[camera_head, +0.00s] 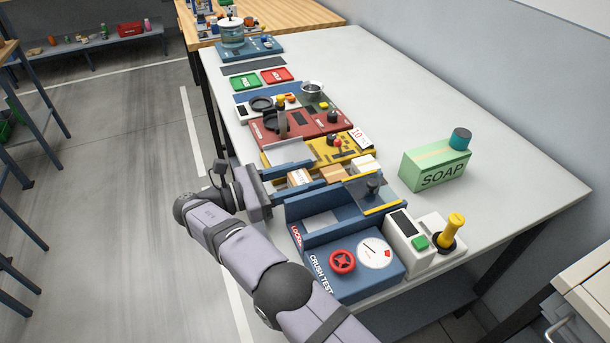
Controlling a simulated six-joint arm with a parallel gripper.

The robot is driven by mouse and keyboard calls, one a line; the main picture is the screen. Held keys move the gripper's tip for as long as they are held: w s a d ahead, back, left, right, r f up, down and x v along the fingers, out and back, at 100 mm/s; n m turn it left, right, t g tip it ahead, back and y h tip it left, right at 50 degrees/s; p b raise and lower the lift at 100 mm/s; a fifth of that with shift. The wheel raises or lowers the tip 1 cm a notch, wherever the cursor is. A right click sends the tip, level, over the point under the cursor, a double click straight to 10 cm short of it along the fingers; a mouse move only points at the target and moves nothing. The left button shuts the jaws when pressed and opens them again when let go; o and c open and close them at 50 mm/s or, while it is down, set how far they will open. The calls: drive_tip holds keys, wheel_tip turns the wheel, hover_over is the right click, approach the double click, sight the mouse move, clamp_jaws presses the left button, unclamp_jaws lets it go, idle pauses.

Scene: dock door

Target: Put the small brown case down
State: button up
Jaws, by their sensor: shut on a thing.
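My gripper (320,174) reaches in from the left over the row of devices, its two dark blue fingers pointing right. It is shut on the small brown case (333,175), which shows at the fingertips. A pale box with a brown side and small lettering (299,177) shows between the fingers, nearer the palm. A cream box (366,163) is just right of the case. I cannot tell how high the case is above what lies under it.
The blue crush test device (370,272) with a raised plate stands just in front. A yellow device (345,144) and red device (305,126) lie behind. A green soap box (436,165) stands to the right. The white table (430,100) is clear at back right.

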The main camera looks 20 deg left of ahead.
sight(305, 177)
drive_tip(key=shift+f, duration=0.4)
drive_tip(key=o, duration=1.2)
drive_tip(key=shift+c, duration=0.2)
wheel_tip(305, 177, up, 10)
drive_tip(key=shift+f, duration=0.1)
